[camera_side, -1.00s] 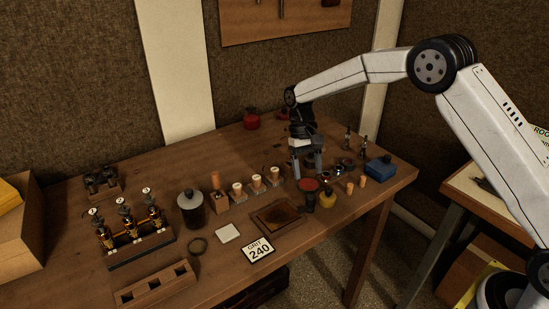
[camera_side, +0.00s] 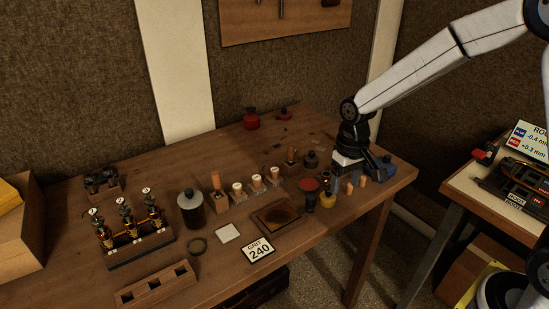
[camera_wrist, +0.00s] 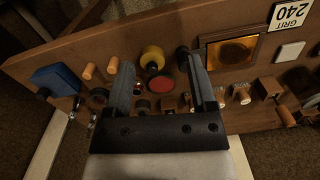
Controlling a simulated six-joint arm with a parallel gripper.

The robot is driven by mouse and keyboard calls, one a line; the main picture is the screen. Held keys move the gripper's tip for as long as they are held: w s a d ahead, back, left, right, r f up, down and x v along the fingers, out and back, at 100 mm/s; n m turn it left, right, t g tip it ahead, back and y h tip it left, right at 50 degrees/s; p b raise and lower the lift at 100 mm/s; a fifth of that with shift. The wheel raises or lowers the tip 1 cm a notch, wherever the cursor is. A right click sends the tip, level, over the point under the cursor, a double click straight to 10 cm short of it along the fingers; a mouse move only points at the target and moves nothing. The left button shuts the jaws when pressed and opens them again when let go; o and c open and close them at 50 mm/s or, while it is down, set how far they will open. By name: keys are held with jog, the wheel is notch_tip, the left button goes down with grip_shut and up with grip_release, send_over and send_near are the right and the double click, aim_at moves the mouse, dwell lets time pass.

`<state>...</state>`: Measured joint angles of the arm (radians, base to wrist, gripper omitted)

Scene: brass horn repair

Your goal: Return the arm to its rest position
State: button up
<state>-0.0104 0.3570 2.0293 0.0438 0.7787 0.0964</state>
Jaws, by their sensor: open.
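My gripper (camera_side: 342,186) hangs over the right part of the wooden workbench (camera_side: 340,238), beside the yellow round bottle (camera_side: 327,199) and the blue box (camera_side: 381,169). In the wrist view my gripper (camera_wrist: 158,62) has its two fingers spread wide. Nothing is held between them. The yellow bottle (camera_wrist: 152,58) and a red-topped round item (camera_wrist: 161,84) show in the gap. The blue box (camera_wrist: 56,79) lies left of the fingers. The height of the fingertips above the bench is hard to tell.
Small upright cork-coloured pegs (camera_side: 362,181) stand close to my gripper. A dark tray (camera_side: 277,216), a grit 240 card (camera_side: 258,250) and a dark jar (camera_side: 190,210) lie further left. A side table (camera_side: 500,200) stands to the right, across a floor gap.

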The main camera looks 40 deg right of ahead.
jog(key=s+d+n+t, duration=0.1)
jog(key=s+t, duration=0.1)
jog(key=s, duration=0.9)
jog(key=shift+f+t, duration=0.35)
jog(key=shift+t, duration=0.05)
